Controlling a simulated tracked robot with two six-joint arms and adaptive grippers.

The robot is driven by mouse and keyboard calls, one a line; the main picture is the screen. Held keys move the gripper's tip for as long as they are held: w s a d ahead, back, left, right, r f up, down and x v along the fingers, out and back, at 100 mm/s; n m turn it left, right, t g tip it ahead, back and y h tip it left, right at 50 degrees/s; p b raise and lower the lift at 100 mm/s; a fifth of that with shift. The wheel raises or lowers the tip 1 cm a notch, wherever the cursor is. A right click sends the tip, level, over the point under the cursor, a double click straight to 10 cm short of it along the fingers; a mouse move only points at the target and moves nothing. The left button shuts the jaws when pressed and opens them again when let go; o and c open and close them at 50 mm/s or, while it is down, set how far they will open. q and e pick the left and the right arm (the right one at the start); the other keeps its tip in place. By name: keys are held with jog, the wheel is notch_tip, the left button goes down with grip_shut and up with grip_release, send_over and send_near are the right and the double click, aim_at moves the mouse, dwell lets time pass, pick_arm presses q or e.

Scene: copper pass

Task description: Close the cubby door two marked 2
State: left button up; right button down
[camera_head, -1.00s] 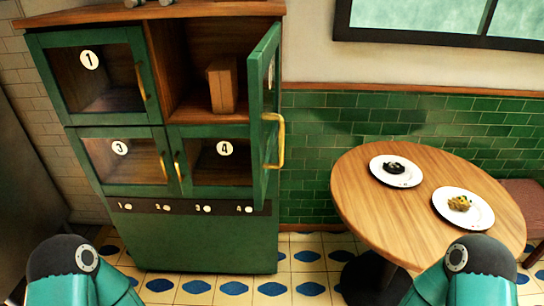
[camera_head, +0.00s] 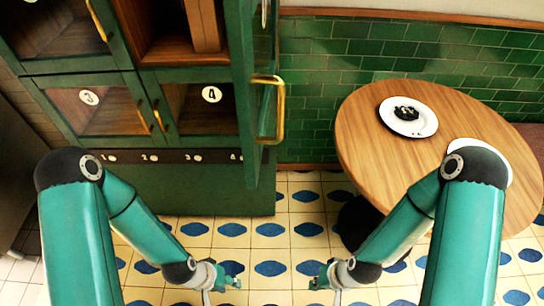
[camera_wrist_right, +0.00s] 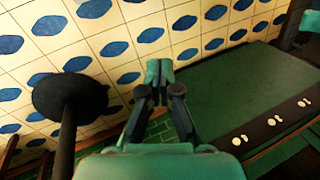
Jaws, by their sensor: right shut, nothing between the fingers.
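Cubby door two (camera_head: 256,150) stands swung open, edge-on, at the right side of the green cabinet. Its brass handle (camera_head: 280,110) faces right. Only a sliver of its round number plate shows at the top edge, and the digit cannot be read. The open upper cubby holds a brown box (camera_head: 203,25). My left gripper (camera_head: 236,275) is low over the floor, below and apart from the door; its jaw state is unclear. My right gripper (camera_head: 316,278) is also low, right of the door, and empty; in the right wrist view its fingers (camera_wrist_right: 159,72) are together.
Doors 3 (camera_head: 90,100) and 4 (camera_head: 205,108) below are shut. A round wooden table (camera_head: 370,120) with plates stands at the right, on a dark base (camera_wrist_right: 60,95). Tiled floor (camera_head: 255,240) is free between cabinet and table.

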aim_at(257, 162)
jog(key=w+r+m+y+p, duration=0.25)
jog(key=r+m+y, duration=0.3)
jog(key=r, duration=0.95)
jog(key=w+d+r+m+t+y+p, duration=0.1)
jog(key=w+r+m+y, duration=0.4)
jog(key=r, duration=0.9)
jog(key=r+m+y+p, duration=0.1)
jog(key=r+m+y, duration=0.45)
jog(key=r, duration=0.95)
jog(key=a+p, duration=0.1)
jog(key=a, duration=0.3)
jog(key=w+a+h+p, duration=0.1)
jog(key=a, duration=0.3)
jog(key=a+m+h+p, duration=0.1)
jog(key=a, duration=0.3)
jog(key=shift+w+a+f, duration=0.1)
jog(key=shift+w+f, duration=0.1)
jog(key=shift+w, duration=0.15)
jog(key=shift+a, duration=0.4)
jog(key=shift+w+a+f, duration=0.1)
jog(key=shift+a, duration=0.05)
